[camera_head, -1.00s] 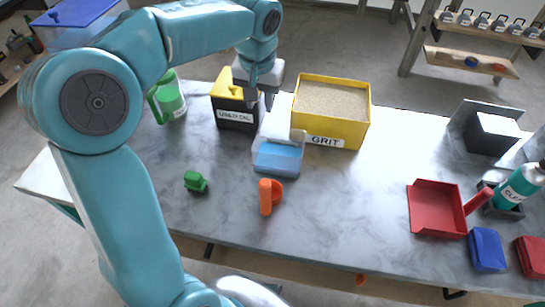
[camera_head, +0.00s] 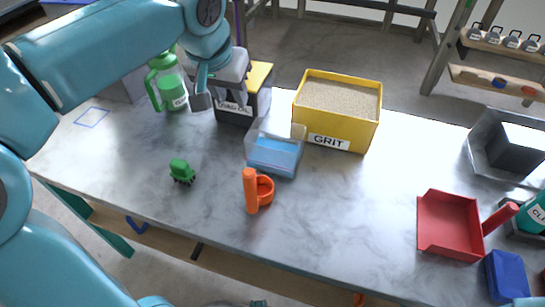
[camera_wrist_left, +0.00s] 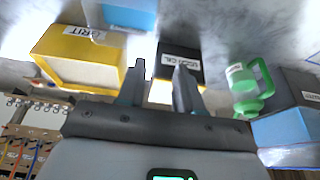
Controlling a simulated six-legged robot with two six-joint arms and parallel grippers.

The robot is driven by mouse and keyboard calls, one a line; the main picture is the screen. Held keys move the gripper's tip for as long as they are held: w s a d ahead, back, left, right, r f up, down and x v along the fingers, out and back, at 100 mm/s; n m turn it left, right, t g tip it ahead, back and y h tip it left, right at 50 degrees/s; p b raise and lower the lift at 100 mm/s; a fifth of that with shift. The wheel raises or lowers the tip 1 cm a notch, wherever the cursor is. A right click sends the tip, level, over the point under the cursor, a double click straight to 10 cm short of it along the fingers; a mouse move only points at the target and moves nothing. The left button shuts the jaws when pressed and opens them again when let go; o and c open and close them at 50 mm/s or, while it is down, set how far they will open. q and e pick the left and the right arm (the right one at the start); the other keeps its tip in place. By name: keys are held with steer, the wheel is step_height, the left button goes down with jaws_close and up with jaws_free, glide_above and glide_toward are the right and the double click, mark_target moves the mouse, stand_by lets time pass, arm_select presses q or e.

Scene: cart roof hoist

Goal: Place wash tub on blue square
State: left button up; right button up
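The wash tub, a clear box with blue liquid (camera_head: 275,155), stands on the grey table in front of the yellow grit bin. Its blue part also shows at the top of the left wrist view (camera_wrist_left: 130,14). The blue square (camera_head: 91,117) is a thin blue outline on the table's left end, with nothing on it. My left gripper (camera_head: 218,98) is up and left of the tub, in front of the used oil box in the head view. Its two fingers are apart in the left wrist view (camera_wrist_left: 159,88), with nothing between them. My right gripper is not in view.
The used oil box (camera_head: 259,98), grit bin (camera_head: 342,128) and green jug (camera_head: 166,84) stand at the back. A green toy-like piece (camera_head: 182,171) and orange holder (camera_head: 257,190) are in front. A red dustpan (camera_head: 449,225) lies right. Table between the square and green piece is clear.

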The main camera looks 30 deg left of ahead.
mark_target(250, 129)
arm_select(q)
steer(key=b+x, duration=0.1)
steer(key=x, duration=0.4)
steer(key=b+x, duration=0.1)
steer(key=x, duration=0.5)
steer(key=d+b+x, duration=0.1)
steer(key=b+x, duration=0.1)
steer(key=x, duration=0.3)
steer(key=shift+w+f, duration=0.25)
steer(key=shift+f, duration=0.05)
steer(key=shift+r, duration=0.1)
jaws_close()
